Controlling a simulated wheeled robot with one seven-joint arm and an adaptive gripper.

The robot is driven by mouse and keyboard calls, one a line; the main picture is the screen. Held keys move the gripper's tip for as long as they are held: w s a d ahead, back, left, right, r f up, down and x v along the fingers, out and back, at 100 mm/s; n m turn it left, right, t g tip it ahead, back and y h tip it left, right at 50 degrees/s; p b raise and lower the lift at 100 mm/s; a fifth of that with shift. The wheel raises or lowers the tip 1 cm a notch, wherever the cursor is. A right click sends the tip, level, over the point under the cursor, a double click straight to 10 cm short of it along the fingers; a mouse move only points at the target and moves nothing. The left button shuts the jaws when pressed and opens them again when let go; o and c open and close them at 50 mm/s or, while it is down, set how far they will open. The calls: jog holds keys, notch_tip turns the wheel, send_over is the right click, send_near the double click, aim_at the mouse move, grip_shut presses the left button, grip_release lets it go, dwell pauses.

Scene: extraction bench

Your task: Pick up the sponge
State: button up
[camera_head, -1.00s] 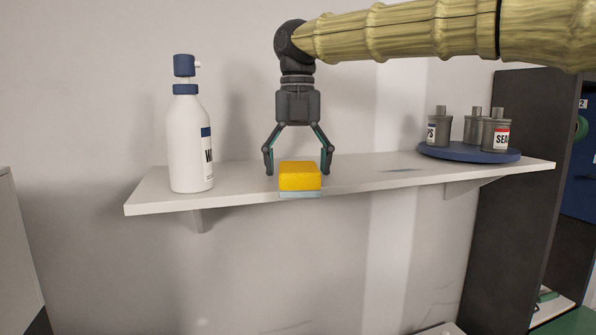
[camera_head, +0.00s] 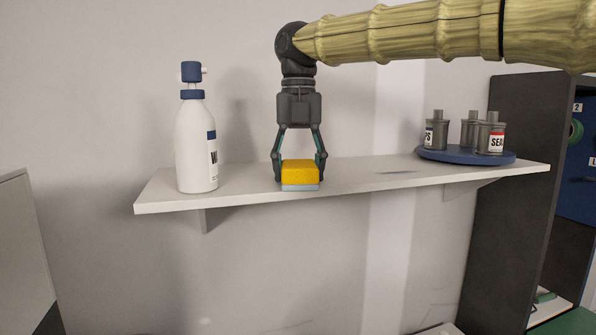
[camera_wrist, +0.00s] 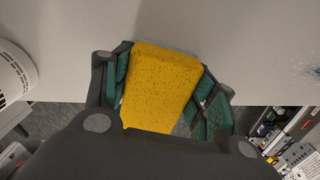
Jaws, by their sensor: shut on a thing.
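The yellow sponge (camera_head: 300,172) with a pale blue underside sits at the front edge of the white shelf (camera_head: 360,181). My gripper (camera_head: 300,168) points straight down over it, with one finger against each side. The gripper is shut on the sponge. In the wrist view the sponge (camera_wrist: 160,85) fills the space between the green-padded fingers (camera_wrist: 165,92), slightly tilted in the picture. I cannot see any gap between the sponge and the shelf.
A white spray bottle (camera_head: 197,145) with a blue collar and head stands left on the shelf. A round blue tray (camera_head: 465,156) with grey canisters (camera_head: 490,137) is at the right end. The shelf between sponge and tray is clear. A dark cabinet (camera_head: 508,190) stands at far right.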

aim_at(298, 162)
jog(key=shift+s+r+b, duration=0.4)
jog(key=shift+s+r, duration=0.35)
jog(key=shift+r, duration=0.5)
jog(key=shift+w+r+b, duration=0.45)
jog(key=shift+b, duration=0.15)
jog(key=s+a+r+b, duration=0.1)
jog(key=s+a+b, duration=0.1)
jog(key=s, duration=0.5)
jog(key=s+a+b, duration=0.3)
jog(key=s+b, duration=0.1)
jog(key=s, duration=0.4)
jog(key=shift+s+r, duration=0.2)
jog(key=shift+r, duration=0.2)
jog(key=shift+s+a, duration=0.1)
